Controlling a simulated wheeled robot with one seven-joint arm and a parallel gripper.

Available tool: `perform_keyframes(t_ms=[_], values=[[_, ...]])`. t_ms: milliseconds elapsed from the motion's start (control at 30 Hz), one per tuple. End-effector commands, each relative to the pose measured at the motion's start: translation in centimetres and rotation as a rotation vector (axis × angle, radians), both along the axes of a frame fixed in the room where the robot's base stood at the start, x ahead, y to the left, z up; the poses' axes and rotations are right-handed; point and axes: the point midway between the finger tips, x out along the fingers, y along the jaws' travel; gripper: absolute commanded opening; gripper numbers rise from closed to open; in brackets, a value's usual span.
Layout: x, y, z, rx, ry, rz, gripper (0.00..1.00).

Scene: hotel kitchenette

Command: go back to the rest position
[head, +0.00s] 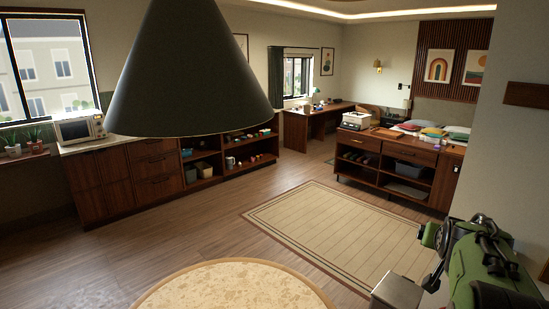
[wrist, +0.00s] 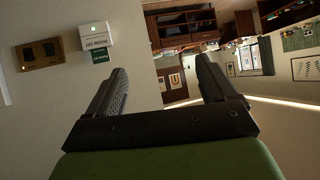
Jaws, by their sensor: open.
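My gripper (wrist: 160,72) shows in the wrist view with its two dark fingers wide apart and nothing between them. A green part of my arm fills the bottom of that view. In the head view my green and black arm (head: 487,262) is folded at the lower right corner, near the wall edge. I cannot make out the fingers there. The wrist view shows the room upside down, with furniture at its top.
A large dark cone lamp (head: 195,75) hangs close in front. A low cabinet (head: 125,185) stands left, a shelved counter (head: 400,170) right. A white box (wrist: 97,36) is near my fingers' left side in the picture.

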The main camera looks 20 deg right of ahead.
Motion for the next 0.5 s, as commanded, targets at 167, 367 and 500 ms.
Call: perform_keyframes(t_ms=[167, 367, 500], values=[[-1.3, 15.9, -1.0, 0.118, 0.115, 0.294, 0.85], [-9.9, 30.1, -4.8, 0.169, 0.325, 0.632, 0.85], [-15.8, 34.2, -7.7, 0.159, 0.451, 0.781, 0.85]])
